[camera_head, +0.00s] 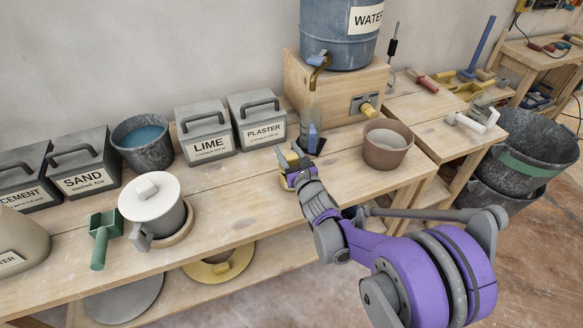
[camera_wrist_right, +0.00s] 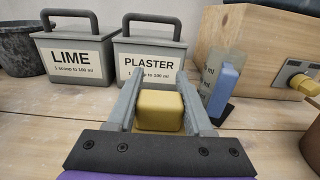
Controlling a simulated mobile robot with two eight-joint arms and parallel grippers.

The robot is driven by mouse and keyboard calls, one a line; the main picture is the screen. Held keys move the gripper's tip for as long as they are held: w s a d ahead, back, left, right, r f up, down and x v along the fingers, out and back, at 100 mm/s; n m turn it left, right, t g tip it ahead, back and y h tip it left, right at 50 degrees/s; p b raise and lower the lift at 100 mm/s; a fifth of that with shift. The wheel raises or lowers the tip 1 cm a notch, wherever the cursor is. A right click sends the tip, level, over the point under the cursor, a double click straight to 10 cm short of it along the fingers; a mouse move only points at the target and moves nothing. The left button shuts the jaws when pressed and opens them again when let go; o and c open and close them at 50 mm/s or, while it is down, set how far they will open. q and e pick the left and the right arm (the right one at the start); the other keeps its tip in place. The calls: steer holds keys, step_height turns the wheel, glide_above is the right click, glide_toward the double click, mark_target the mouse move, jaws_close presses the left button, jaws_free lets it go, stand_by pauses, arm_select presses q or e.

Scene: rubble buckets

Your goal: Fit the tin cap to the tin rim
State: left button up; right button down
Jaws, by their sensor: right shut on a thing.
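My right gripper (camera_head: 292,166) is over the middle of the bench, in front of the plaster box. Its fingers (camera_wrist_right: 160,112) are shut on a yellow block-shaped piece in the right wrist view (camera_wrist_right: 160,110). A small yellowish edge shows under the gripper in the head view, mostly hidden by it. I cannot tell whether the yellow piece is the knob of a cap. I cannot make out which rim is the tin's. My left gripper is out of view.
Lime (camera_head: 206,133) and plaster (camera_head: 258,120) boxes stand behind the gripper. A bottle with a blue part (camera_head: 312,139) stands close behind it. A terracotta pot (camera_head: 387,144) stands at right, and a green scoop (camera_head: 103,238) at left. The bench between vessel and gripper is clear.

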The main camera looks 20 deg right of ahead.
steer(key=shift+f, duration=0.15)
steer(key=shift+f+b, duration=0.6)
steer(key=shift+f, duration=0.25)
steer(key=shift+c, duration=1.1)
jaws_free()
steer(key=s, duration=1)
steer(key=shift+s+d, duration=0.4)
